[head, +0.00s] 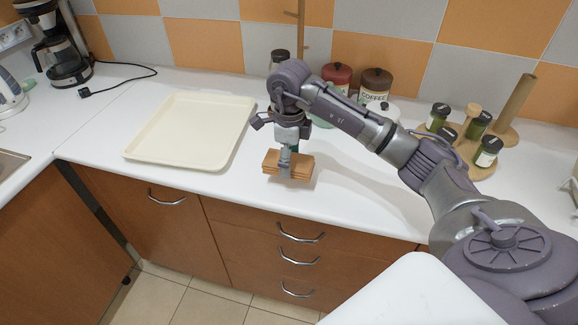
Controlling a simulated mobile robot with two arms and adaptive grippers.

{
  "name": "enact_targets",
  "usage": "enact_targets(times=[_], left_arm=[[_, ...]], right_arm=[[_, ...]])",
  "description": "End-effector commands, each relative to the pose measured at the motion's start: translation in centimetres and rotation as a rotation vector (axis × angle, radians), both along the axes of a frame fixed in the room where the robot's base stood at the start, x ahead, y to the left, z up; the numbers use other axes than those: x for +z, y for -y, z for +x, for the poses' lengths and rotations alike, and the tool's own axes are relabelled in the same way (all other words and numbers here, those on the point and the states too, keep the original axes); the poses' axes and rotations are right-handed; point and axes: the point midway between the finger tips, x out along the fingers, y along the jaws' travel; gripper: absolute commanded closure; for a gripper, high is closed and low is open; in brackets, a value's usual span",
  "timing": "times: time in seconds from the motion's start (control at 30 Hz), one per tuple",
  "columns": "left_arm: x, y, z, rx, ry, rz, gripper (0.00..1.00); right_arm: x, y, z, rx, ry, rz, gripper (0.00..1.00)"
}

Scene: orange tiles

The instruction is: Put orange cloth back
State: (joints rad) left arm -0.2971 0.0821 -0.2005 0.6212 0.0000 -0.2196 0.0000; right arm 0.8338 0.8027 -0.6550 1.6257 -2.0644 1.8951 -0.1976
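The orange-brown cloth (302,167) looks like a folded, layered stack at the front edge of the white counter, above the drawers. My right arm comes in from the right, and its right gripper (286,166) points down at the cloth. One finger shows in front of the cloth's near side; the other finger is hidden. I cannot tell whether the fingers press on the cloth, or whether the cloth rests on the counter or is slightly raised. My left gripper is not in view.
An empty cream tray (190,130) lies left of the cloth. Jars (375,88) stand behind my arm by the tiled wall. A wooden spice rack (478,150) stands at the right. A coffee maker (62,60) is at the far left. The counter between tray and cloth is clear.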

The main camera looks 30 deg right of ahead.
Motion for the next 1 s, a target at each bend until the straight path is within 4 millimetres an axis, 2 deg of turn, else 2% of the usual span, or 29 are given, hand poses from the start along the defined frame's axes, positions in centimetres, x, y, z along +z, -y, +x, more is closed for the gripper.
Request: enact_targets(times=[0.13, 0.37, 0.77, 0.8, 0.93, 1.0], left_arm=[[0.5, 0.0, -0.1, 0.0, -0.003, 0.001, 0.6], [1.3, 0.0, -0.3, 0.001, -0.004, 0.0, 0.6], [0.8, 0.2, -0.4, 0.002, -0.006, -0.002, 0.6], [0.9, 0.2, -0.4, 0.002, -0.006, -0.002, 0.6], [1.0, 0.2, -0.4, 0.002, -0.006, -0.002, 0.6], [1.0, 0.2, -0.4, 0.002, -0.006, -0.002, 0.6]], right_arm=[[-1.0, -0.1, 0.4, -0.001, -0.002, 0.001, 0.56], [-4.0, 0.0, 0.3, 0.0, -0.001, 0.0, 0.56], [-4.7, 0.0, 0.4, 0.0, 0.002, -0.001, 0.56], [-4.6, 0.0, 0.4, 0.0, 0.001, 0.0, 0.23], [-4.6, 0.0, 0.4, 0.0, 0.001, 0.0, 0.03], [-4.6, 0.0, 0.4, 0.0, 0.001, 0.0, 0.03]])
